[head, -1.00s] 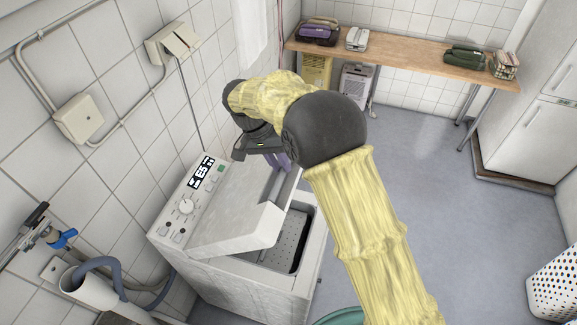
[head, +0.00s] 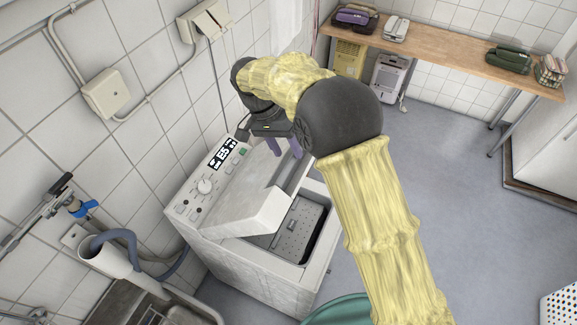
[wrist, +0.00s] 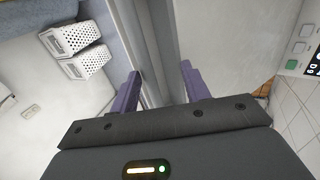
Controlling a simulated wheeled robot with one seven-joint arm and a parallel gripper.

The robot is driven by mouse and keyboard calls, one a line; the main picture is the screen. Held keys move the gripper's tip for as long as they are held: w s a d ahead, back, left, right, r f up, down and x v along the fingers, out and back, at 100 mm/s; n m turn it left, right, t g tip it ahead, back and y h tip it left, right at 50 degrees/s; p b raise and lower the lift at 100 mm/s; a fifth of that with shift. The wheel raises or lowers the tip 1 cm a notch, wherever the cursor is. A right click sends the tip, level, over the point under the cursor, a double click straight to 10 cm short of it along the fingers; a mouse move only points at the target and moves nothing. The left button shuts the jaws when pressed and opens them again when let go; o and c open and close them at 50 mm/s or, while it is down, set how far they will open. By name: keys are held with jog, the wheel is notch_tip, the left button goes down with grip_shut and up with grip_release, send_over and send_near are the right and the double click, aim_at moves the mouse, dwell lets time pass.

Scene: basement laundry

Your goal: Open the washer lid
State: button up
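The white top-loading washer (head: 255,268) stands against the tiled wall. Its lid (head: 238,196) is tilted partly up, and part of the dark opening with the perforated drum (head: 292,228) shows beneath its raised edge. I see no clear contact between the fingers and the lid.
A grey hose and drain pipe (head: 105,255) and a metal sink (head: 150,305) are at the lower left. A teal basin (head: 340,311) is at the washer's front.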

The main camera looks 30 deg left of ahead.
jog(key=shift+a, duration=0.15)
jog(key=shift+w+a+r, duration=0.2)
jog(key=shift+w+r, duration=0.05)
jog(key=shift+r, duration=0.15)
jog(key=d+p+v, duration=0.1)
jog(key=p+v, duration=0.1)
jog(key=v, duration=1.4)
jog(key=shift+s+r, duration=0.4)
jog(key=shift+r, duration=0.2)
